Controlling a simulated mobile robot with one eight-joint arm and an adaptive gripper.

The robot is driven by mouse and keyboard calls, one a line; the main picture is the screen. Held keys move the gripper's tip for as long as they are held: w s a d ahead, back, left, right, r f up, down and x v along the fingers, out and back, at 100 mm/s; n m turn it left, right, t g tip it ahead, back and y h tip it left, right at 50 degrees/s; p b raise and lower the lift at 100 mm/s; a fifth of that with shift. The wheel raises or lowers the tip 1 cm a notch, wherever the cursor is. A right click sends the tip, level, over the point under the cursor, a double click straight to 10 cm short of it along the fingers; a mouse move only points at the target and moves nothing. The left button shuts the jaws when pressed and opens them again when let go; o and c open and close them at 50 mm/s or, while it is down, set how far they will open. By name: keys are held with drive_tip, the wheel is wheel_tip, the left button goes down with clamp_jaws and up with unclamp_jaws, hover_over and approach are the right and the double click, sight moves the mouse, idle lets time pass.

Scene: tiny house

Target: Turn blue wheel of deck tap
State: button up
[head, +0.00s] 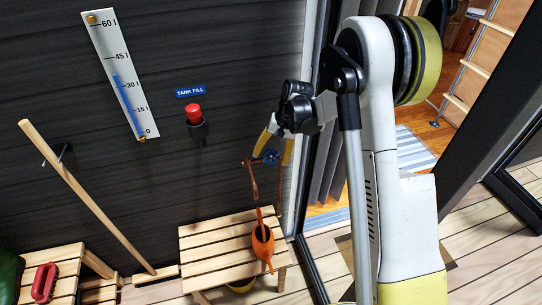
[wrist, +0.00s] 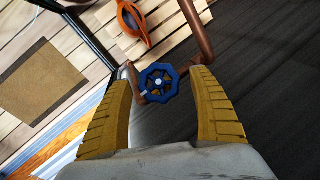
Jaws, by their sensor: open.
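The blue wheel (wrist: 160,82) of the deck tap is a small spoked handwheel with a pale centre. It sits on copper pipe (wrist: 197,35) against the dark wall. In the wrist view it shows between the two yellow fingers of my gripper (wrist: 163,92), which is open, with gaps on both sides. In the head view the blue wheel (head: 271,156) is small, beside my gripper (head: 272,146) near the wall's right edge. My gripper covers part of the pipe there. I cannot tell how far the wheel is from the fingertips in depth.
A red button (head: 193,113), a level gauge (head: 122,75) and a leaning wooden pole (head: 85,195) are to the left. A glass door frame (head: 310,262) is close on the right.

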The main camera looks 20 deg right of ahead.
drive_tip(key=v, duration=1.2)
idle(1.1)
